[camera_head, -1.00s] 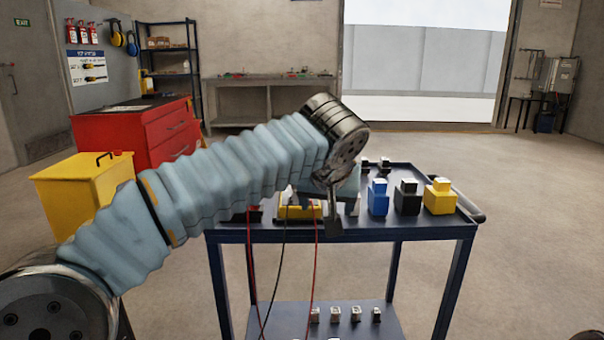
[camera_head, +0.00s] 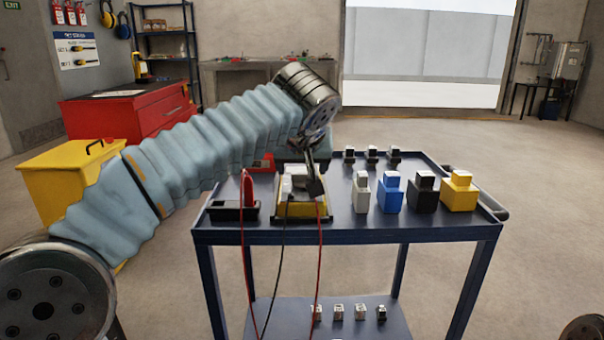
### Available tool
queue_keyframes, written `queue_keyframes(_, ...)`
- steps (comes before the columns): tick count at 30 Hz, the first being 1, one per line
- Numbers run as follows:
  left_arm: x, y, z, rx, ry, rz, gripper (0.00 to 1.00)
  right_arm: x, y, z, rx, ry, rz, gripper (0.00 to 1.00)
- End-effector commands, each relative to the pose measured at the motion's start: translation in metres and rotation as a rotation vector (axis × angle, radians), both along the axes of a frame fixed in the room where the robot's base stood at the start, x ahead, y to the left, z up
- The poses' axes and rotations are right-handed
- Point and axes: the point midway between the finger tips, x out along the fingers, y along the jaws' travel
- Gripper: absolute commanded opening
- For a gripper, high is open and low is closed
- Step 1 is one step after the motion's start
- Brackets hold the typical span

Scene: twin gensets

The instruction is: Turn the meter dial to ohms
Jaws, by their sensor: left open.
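The meter (camera_head: 322,212), a yellow-edged unit with a pale face, lies on the blue cart's top shelf, left of the middle. Red and black leads hang from it over the cart's front edge. Its dial cannot be made out; my left gripper and wrist cover part of the meter. My left gripper (camera_head: 314,190) points down over the meter's face, open, with its fingers close to it. I cannot tell whether they touch it. My right gripper is not in view.
On the cart (camera_head: 350,233), white, blue, black and yellow blocks (camera_head: 459,192) stand right of the meter. A black and red holder (camera_head: 225,212) lies left of it. Small dark pieces (camera_head: 371,154) stand behind. A red cabinet (camera_head: 140,115) and yellow bin (camera_head: 60,170) stand left.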

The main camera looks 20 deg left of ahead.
Motion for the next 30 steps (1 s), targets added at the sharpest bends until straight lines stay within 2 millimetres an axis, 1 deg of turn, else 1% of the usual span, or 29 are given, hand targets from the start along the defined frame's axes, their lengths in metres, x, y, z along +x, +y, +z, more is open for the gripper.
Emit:
queue_keyframes(1,0.006,0.002,-0.008,0.001,0.002,0.001,0.72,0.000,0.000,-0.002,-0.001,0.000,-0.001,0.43)
queue_keyframes(6,0.019,0.006,-0.020,0.000,0.001,0.001,0.72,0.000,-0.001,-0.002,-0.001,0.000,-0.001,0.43)
queue_keyframes(10,0.023,0.007,-0.024,0.000,-0.001,-0.001,0.72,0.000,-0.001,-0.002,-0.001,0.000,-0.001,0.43)
queue_keyframes(17,0.023,0.007,-0.024,0.000,-0.001,-0.001,0.72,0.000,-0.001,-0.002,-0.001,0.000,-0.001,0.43)
queue_keyframes(27,0.023,0.007,-0.024,0.000,0.000,0.000,0.20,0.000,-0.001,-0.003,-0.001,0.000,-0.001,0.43)
queue_keyframes(28,0.023,0.007,-0.024,0.000,0.000,0.000,0.16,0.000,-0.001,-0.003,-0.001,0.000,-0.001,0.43)
queue_keyframes(30,0.023,0.007,-0.024,-0.001,0.000,-0.001,0.16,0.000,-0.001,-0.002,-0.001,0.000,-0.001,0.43)
